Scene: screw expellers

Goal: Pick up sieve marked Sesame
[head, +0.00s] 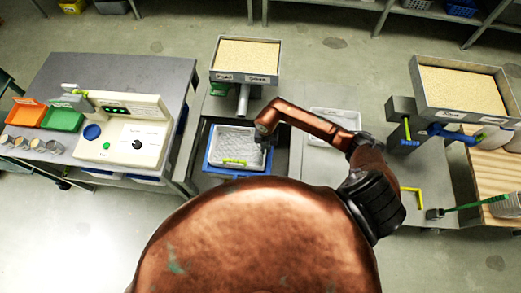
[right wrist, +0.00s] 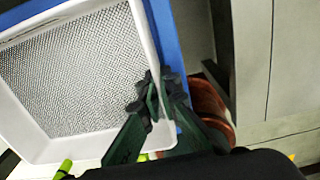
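A white sieve with a grey mesh floor (head: 236,138) sits over a blue crate (head: 208,160), with a yellow-green handle at its near side. I cannot read any marking on it. My right gripper (head: 263,138) is at the sieve's right edge. In the right wrist view the sieve (right wrist: 75,70) fills the upper left, and the dark green fingers of my right gripper (right wrist: 157,98) stand on both sides of its white rim, closed on it. My left gripper is in neither view.
A second white tray (head: 328,127) lies on the grey bench to the right. Seed-filled hoppers stand behind (head: 247,55) and at far right (head: 460,88). A control panel (head: 122,128) and orange (head: 24,113) and green (head: 64,119) bins are on the left table.

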